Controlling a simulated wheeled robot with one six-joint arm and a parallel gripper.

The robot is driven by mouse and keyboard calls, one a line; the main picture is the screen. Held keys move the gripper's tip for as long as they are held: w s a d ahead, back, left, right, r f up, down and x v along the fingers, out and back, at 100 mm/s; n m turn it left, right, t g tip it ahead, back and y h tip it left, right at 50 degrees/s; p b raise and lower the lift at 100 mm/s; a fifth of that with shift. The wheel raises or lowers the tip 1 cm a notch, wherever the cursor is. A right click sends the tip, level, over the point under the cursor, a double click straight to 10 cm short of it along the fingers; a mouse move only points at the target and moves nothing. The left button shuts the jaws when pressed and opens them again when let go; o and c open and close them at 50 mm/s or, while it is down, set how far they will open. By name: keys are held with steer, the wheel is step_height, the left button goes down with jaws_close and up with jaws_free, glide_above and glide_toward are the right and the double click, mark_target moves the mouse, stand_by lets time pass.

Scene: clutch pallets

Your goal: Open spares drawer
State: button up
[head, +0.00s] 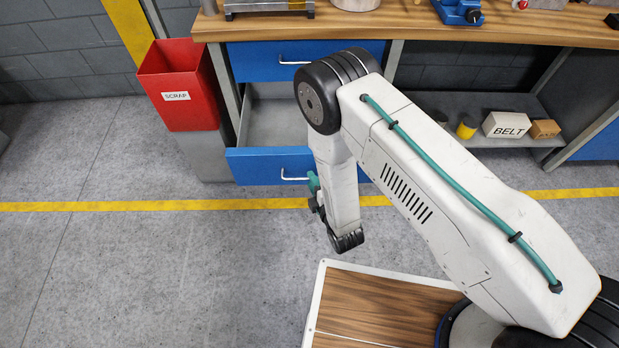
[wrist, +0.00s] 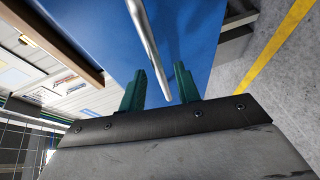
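The blue lower drawer (head: 262,168) stands pulled out under the bench, with its grey inside showing and no contents in the visible part. My arm hides its right side. Its pale handle (head: 291,178) is on the front. In the wrist view, a blue drawer front (wrist: 190,30) fills the middle, and a metal handle bar (wrist: 150,50) runs between the two green fingers. My gripper (wrist: 159,72) is open around the bar, with gaps to both fingers. In the head view it is mostly hidden behind my arm, beside the lower drawer's handle. I see no label naming the spares drawer.
The upper blue drawer (head: 262,62) is closed, with its own handle (head: 296,60). A red SCRAP bin (head: 180,85) stands left of the drawers. A shelf (head: 470,104) at right holds a BELT box (head: 506,125). The floor left of my arm is clear.

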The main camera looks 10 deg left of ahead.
steer(key=shift+v, duration=2.6)
steer(key=shift+a, duration=0.1)
